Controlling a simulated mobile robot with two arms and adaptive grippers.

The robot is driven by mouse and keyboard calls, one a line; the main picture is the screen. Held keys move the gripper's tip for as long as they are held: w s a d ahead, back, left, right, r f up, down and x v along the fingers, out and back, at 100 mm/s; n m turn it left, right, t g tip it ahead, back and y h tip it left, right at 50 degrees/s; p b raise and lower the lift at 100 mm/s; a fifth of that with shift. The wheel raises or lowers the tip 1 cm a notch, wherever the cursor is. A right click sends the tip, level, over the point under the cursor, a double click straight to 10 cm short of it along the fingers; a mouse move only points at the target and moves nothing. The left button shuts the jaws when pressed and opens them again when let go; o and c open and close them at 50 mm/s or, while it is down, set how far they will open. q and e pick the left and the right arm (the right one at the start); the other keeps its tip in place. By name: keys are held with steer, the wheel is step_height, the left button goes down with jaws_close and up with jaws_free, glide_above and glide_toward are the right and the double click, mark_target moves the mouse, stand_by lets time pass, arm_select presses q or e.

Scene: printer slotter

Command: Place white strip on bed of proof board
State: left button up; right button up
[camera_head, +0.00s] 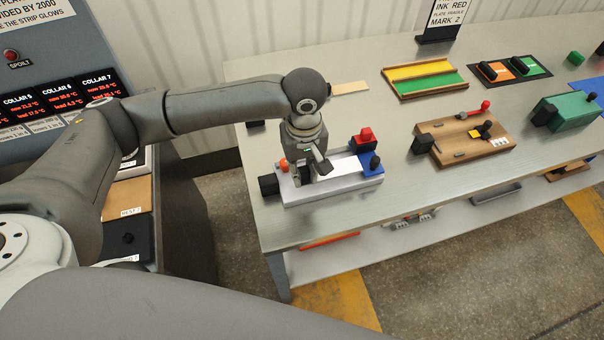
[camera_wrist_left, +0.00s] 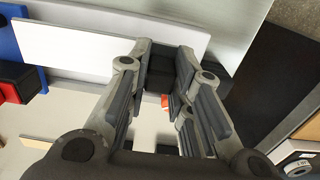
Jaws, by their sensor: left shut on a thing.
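The white strip (camera_head: 343,168) lies over the grey-white proof board (camera_head: 345,190), with its right end by the blue block (camera_head: 370,165). My left gripper (camera_head: 308,180) points down over the board's left part. It is shut on the strip near its left end; the fingers hide the exact grip. In the left wrist view the strip (camera_wrist_left: 75,50) runs from the upper left to behind the fingertips (camera_wrist_left: 165,65), which show a dark piece between them. I cannot tell whether the strip touches the bed all along. My right gripper is not in view.
A red-topped black block (camera_head: 363,138) stands behind the board and an orange knob (camera_head: 284,164) at its left, by a black block (camera_head: 268,185). A wooden board with a red-knobbed lever (camera_head: 465,135) and a yellow-green tray (camera_head: 425,80) stand right. Bare table lies between.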

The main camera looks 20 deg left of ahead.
arm_select(q)
steer(key=f, duration=0.2)
steer(key=f+p, duration=0.1)
steer(key=shift+w+a+f, duration=0.15)
steer(key=shift+w+a, duration=0.05)
steer(key=shift+a, duration=0.1)
steer(key=shift+f, duration=0.25)
steer(key=shift+f, duration=0.1)
steer(key=o, duration=0.9)
steer(key=shift+r, duration=0.35)
step_height(320, 180, up, 12)
steer(key=shift+d+f+b, duration=0.1)
steer(key=shift+f+b, duration=0.1)
steer(key=shift+b, duration=0.6)
